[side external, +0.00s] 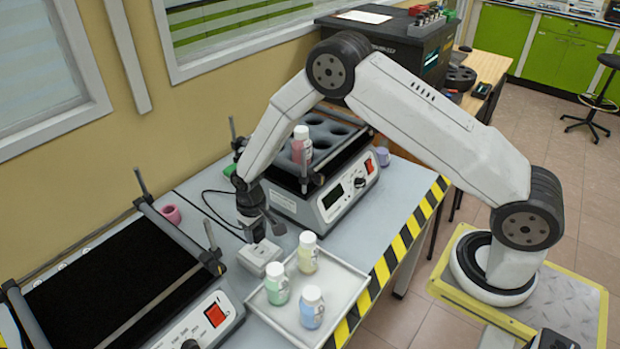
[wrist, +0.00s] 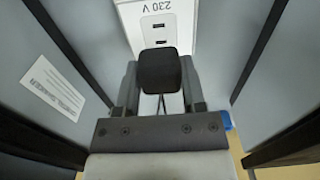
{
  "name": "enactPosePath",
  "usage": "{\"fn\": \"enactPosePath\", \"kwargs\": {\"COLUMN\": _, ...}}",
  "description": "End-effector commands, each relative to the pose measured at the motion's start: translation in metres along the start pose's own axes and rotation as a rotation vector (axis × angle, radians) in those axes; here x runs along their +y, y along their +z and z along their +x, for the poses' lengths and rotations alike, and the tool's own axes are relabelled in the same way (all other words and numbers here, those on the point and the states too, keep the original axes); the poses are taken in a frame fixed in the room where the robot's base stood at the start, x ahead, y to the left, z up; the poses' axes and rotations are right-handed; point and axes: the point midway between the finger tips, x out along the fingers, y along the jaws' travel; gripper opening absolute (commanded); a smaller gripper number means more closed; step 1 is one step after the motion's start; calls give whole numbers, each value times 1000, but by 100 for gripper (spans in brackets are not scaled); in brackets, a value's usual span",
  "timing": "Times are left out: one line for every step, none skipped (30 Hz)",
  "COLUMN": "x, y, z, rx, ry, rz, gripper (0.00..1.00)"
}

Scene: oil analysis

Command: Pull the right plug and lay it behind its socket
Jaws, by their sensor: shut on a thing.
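The white socket box (side external: 262,255) stands on the grey bench left of the tray. In the wrist view its face (wrist: 187,20) shows an upside-down "230 V" mark and two dark slotted openings. My gripper (side external: 260,232) is lowered at the back side of the box. In the wrist view my gripper (wrist: 160,88) is shut on a black plug (wrist: 160,68), with a thin cable below it. The plug lies at the near end of the socket face. I cannot tell whether it is still seated. The plug is hidden in the side view.
A white tray (side external: 345,290) with green, yellow and blue bottles stands in front of the box. A black cable (side external: 215,190) crosses the bench.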

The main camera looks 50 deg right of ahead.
Motion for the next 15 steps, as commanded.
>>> {"fn": "enactPosePath", "kwargs": {"x": 0, "y": 0, "z": -2, "rx": 1, "ry": 0, "rz": 0, "gripper": 0}}
{"fn": "enactPosePath", "kwargs": {"x": 0, "y": 0, "z": -3, "rx": 1, "ry": 0, "rz": 0, "gripper": 0}}
{"fn": "enactPosePath", "kwargs": {"x": 0, "y": 0, "z": -4, "rx": 1, "ry": 0, "rz": 0, "gripper": 0}}
{"fn": "enactPosePath", "kwargs": {"x": 0, "y": 0, "z": -5, "rx": 1, "ry": 0, "rz": 0, "gripper": 0}}
{"fn": "enactPosePath", "kwargs": {"x": 0, "y": 0, "z": -6, "rx": 1, "ry": 0, "rz": 0, "gripper": 0}}
{"fn": "enactPosePath", "kwargs": {"x": 0, "y": 0, "z": -7, "rx": 2, "ry": 0, "rz": 0, "gripper": 0}}
{"fn": "enactPosePath", "kwargs": {"x": 0, "y": 0, "z": -8, "rx": 2, "ry": 0, "rz": 0, "gripper": 0}}
{"fn": "enactPosePath", "kwargs": {"x": 0, "y": 0, "z": -9, "rx": 2, "ry": 0, "rz": 0, "gripper": 0}}
{"fn": "enactPosePath", "kwargs": {"x": 0, "y": 0, "z": -10, "rx": 2, "ry": 0, "rz": 0, "gripper": 0}}
{"fn": "enactPosePath", "kwargs": {"x": 0, "y": 0, "z": -10, "rx": 2, "ry": 0, "rz": 0, "gripper": 0}}
{"fn": "enactPosePath", "kwargs": {"x": 0, "y": 0, "z": -11, "rx": 2, "ry": 0, "rz": 0, "gripper": 0}}
{"fn": "enactPosePath", "kwargs": {"x": 0, "y": 0, "z": -12, "rx": 2, "ry": 0, "rz": 0, "gripper": 0}}
{"fn": "enactPosePath", "kwargs": {"x": 0, "y": 0, "z": -13, "rx": 2, "ry": 0, "rz": 0, "gripper": 0}}
{"fn": "enactPosePath", "kwargs": {"x": 0, "y": 0, "z": -13, "rx": 2, "ry": 0, "rz": 0, "gripper": 0}}
{"fn": "enactPosePath", "kwargs": {"x": 0, "y": 0, "z": -14, "rx": 2, "ry": 0, "rz": 0, "gripper": 0}}
